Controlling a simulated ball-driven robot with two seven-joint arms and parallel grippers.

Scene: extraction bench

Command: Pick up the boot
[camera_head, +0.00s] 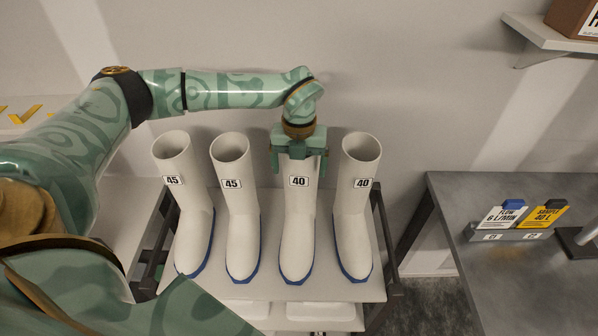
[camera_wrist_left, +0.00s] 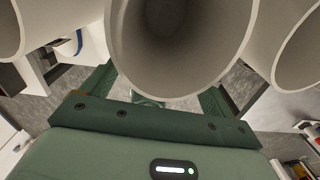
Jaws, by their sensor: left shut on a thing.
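Several white boots with blue soles stand in a row on a rack shelf. Two at the left carry "45" labels (camera_head: 232,184), and two at the right carry "40" labels. My left gripper (camera_head: 299,153) is over the top of the left "40" boot (camera_head: 297,228), with its fingers down on either side of the shaft, shut on it. The boot is upright, and I cannot tell whether its sole touches the shelf. In the left wrist view the boot's open shaft (camera_wrist_left: 180,45) sits between the fingers. My right gripper is not in view.
The other "40" boot (camera_head: 355,215) stands close on the right of the held one, and a "45" boot (camera_head: 236,215) close on the left. A grey bench (camera_head: 470,275) at the right holds blue and yellow tagged items (camera_head: 545,217). A wall shelf (camera_head: 550,32) is at upper right.

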